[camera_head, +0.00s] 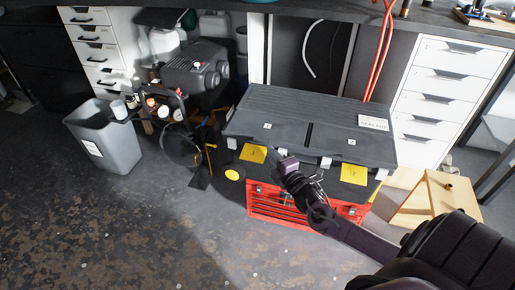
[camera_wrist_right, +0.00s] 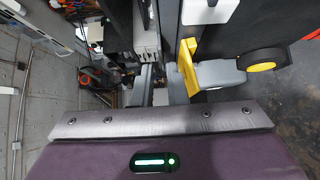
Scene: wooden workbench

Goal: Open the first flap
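A large black toolbox (camera_head: 300,112) stands on a red drawer unit (camera_head: 268,205). Its closed top has two flaps, the left one (camera_head: 258,112) marked 1 and the right one (camera_head: 345,133) marked 2. Pale latches (camera_head: 232,143) line the front edge. Yellow labels (camera_head: 253,153) sit on the front. My right gripper (camera_head: 281,160) is at the front edge, just right of the left yellow label. The right wrist view shows its grey fingers (camera_wrist_right: 160,85) apart with a gap between them, and a white latch (camera_wrist_right: 208,10) nearby. My left gripper is out of view.
A black wheel with a yellow hub (camera_head: 232,174) is at the toolbox's left. A grey bin (camera_head: 105,140) and a compressor (camera_head: 195,70) stand further left. A wooden step stool (camera_head: 435,192) is at the right near my arm. The floor in front is clear.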

